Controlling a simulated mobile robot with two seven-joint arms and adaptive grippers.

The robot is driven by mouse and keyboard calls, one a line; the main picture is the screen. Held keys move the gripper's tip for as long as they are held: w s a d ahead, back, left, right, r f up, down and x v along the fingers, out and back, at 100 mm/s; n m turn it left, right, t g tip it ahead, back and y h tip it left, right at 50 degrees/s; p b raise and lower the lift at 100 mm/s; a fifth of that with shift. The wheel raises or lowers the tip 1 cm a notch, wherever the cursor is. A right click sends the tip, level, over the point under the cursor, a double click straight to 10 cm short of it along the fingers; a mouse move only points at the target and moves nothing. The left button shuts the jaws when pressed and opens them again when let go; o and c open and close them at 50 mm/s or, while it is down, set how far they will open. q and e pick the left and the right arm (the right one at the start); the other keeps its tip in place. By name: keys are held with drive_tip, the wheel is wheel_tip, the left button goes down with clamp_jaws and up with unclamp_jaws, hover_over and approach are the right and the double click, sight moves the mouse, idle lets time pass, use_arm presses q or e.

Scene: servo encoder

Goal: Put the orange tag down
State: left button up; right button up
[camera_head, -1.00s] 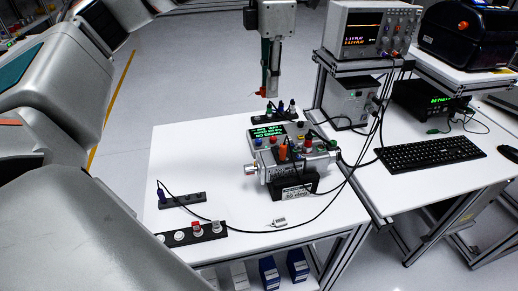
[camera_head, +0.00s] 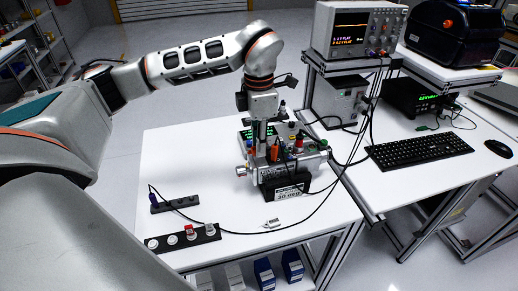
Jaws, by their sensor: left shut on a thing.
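My left gripper (camera_head: 262,140) points down over the grey encoder test unit (camera_head: 255,170) on the white table. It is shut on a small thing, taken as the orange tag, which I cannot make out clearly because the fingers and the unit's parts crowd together. An orange plug (camera_head: 275,153) stands on the unit, just right of the fingertips. Whether the fingers touch the unit is too small to tell. My right gripper is not in view.
A black strip with white and red caps (camera_head: 185,238) and a strip with a blue plug (camera_head: 178,203) lie at front left. A small white label piece (camera_head: 271,223) lies in front of the unit. A black cable crosses the table. The white table (camera_head: 170,155) is clear at left.

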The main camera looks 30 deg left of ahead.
use_arm(q)
drive_tip(key=shift+f, duration=1.2)
drive_tip(key=shift+f, duration=0.15)
drive_tip(key=o, duration=0.8)
drive_tip(key=shift+c, duration=0.2)
drive_tip(key=shift+w+r, duration=0.1)
drive_tip(key=shift+r, duration=0.45)
wheel_tip(320, 180, up, 11)
drive_tip(key=shift+r+b, duration=0.15)
drive_tip(key=shift+b, duration=0.15)
